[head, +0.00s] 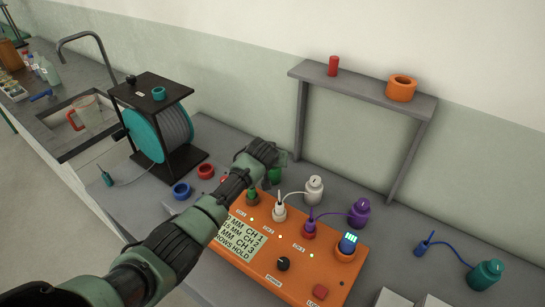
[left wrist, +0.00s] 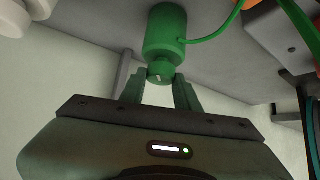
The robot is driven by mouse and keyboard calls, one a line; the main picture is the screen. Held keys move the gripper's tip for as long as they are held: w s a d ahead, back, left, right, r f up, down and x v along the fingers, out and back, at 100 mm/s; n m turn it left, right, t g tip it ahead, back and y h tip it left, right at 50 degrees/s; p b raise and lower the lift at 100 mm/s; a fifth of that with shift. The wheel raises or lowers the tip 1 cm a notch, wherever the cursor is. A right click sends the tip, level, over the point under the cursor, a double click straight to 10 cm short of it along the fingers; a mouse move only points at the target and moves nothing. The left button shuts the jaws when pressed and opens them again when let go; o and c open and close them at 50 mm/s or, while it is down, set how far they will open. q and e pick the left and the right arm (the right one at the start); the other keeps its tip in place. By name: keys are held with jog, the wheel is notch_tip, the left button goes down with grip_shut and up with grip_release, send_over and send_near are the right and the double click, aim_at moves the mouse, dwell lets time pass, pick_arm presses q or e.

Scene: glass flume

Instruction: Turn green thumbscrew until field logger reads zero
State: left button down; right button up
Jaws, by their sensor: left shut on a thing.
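My left gripper (head: 274,158) reaches in over the bench, and its hand hides most of a green cylinder (head: 275,176) in the head view. In the left wrist view the cylinder (left wrist: 165,32) has a narrower green thumbscrew (left wrist: 160,70) at its end. My left gripper (left wrist: 162,82) is shut on this thumbscrew. A green cable runs from the cylinder. The orange box (head: 262,262) on the bench carries coloured plugs and a printed label. A blue unit with a small lit display (head: 350,238) sits on it; its digits are too small to read. My right gripper is not in view.
White (head: 314,190) and purple (head: 359,212) cylinders stand behind the orange box, with cables to it. A teal cylinder (head: 487,274) stands at right. A grey stand (head: 365,85) rises behind. A cable reel (head: 160,130) and a blue ring (head: 181,191) are left of the arm.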

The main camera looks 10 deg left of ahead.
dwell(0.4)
pick_arm(q)
jog(key=c, duration=1)
grip_release()
jog(key=shift+c, duration=0.2)
jog(key=v, duration=0.7)
jog(key=shift+s+r, duration=0.3)
jog(key=shift+f, duration=0.1)
